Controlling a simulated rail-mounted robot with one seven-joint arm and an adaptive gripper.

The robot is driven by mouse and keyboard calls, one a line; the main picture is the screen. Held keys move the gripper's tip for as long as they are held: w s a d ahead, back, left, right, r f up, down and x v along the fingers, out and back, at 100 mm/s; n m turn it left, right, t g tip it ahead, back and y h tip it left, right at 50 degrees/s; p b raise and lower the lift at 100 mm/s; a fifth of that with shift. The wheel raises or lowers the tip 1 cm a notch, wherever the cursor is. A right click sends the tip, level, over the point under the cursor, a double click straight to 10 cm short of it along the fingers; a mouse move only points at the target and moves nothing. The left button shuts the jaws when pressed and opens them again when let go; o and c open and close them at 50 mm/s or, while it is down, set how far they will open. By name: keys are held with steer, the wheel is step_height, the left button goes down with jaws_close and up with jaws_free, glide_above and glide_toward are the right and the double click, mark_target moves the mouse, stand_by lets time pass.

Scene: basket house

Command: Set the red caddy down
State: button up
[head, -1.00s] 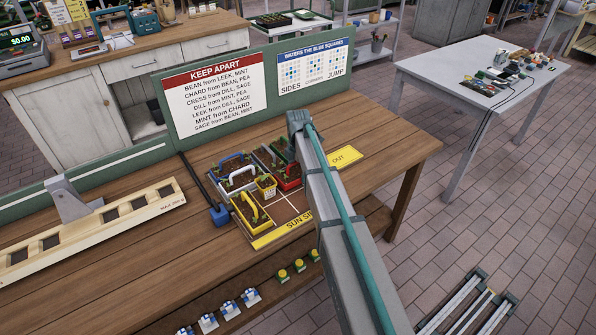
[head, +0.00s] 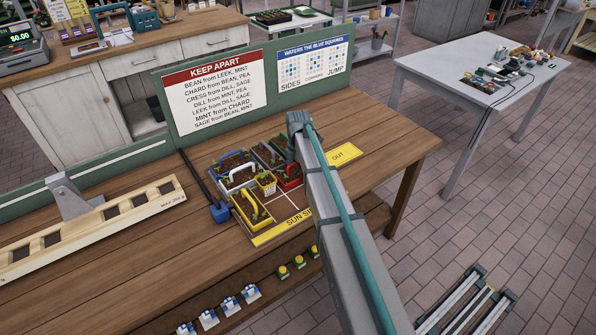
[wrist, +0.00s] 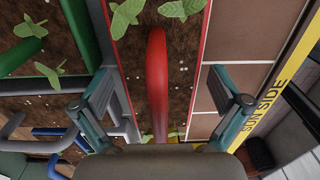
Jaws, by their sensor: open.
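The red caddy (wrist: 200,60) is a soil-filled box with seedlings and an arched red handle (wrist: 156,80). In the head view the red caddy (head: 290,183) sits among other caddies on the square-marked board (head: 296,207), partly hidden by my arm. In the wrist view my gripper (wrist: 161,108) is open. One finger is on each side of the red handle, with gaps between. The left finger is over the caddy's left wall and the right finger over bare squares. In the head view my arm hides the gripper.
A green handle (wrist: 48,75) is close left of my gripper. Squares right of the red caddy are bare. The yellow OUT mat (head: 345,154) is empty. A sign panel (head: 213,93) stands behind.

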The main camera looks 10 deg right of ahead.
step_height(320, 180, up, 12)
steer(key=b, duration=0.3)
steer(key=shift+r, duration=0.2)
stand_by(0.5)
